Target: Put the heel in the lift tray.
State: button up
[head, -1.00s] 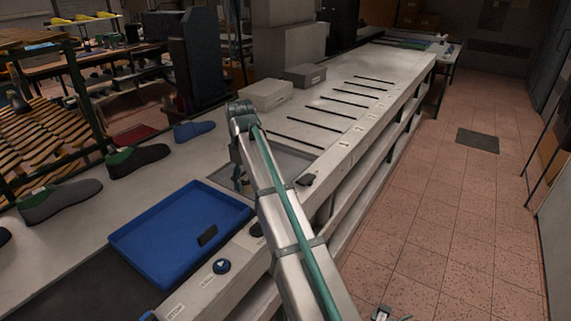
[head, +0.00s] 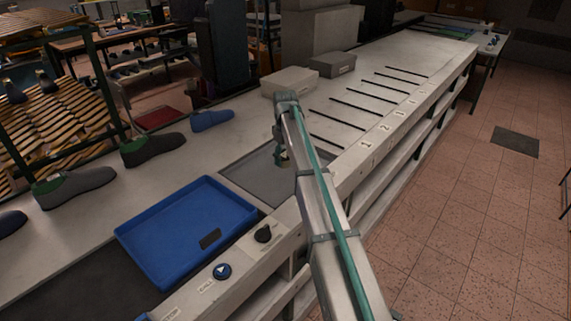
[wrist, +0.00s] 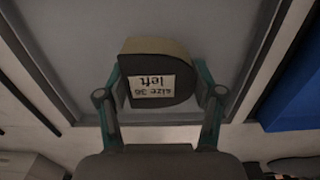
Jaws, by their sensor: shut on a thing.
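My gripper (wrist: 160,78) is shut on a dark, D-shaped heel (wrist: 157,72) with a tan edge. Its white label reads upside down, "left" and a size that looks like 38. In the wrist view the heel is between the two green fingers, over a grey framed panel (wrist: 120,22). In the head view my gripper (head: 281,157) is small and low over that grey panel (head: 240,178); the heel is hardly visible there. The blue tray (head: 150,228), which may be the lift tray, lies left of and nearer than my gripper. A small dark piece (head: 210,238) lies in it.
A black knob (head: 263,234) and a blue button (head: 221,271) sit on the bench's front ledge. Shoes (head: 153,148) stand along the left. Grey boxes (head: 292,82) stand behind my gripper. Slotted bench top (head: 390,85) extends to the far right.

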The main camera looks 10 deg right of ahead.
aim_at(285, 174)
jog(key=w+f, duration=0.1)
jog(key=f, duration=0.1)
jog(key=w+f+p, duration=0.1)
jog(key=w, duration=0.1)
jog(key=shift+w+d+f, duration=0.1)
jog(key=shift+d+f, duration=0.3)
jog(key=f, duration=0.2)
jog(key=f+p, duration=0.1)
jog(key=shift+w, duration=0.25)
jog(key=shift+f, duration=0.4)
jog(key=shift+f, duration=0.2)
jog(key=o, duration=1.3)
jog(key=shift+r, duration=0.1)
notch_tip(285, 174, up, 12)
jog(key=b, duration=0.3)
jog(key=shift+r, duration=0.1)
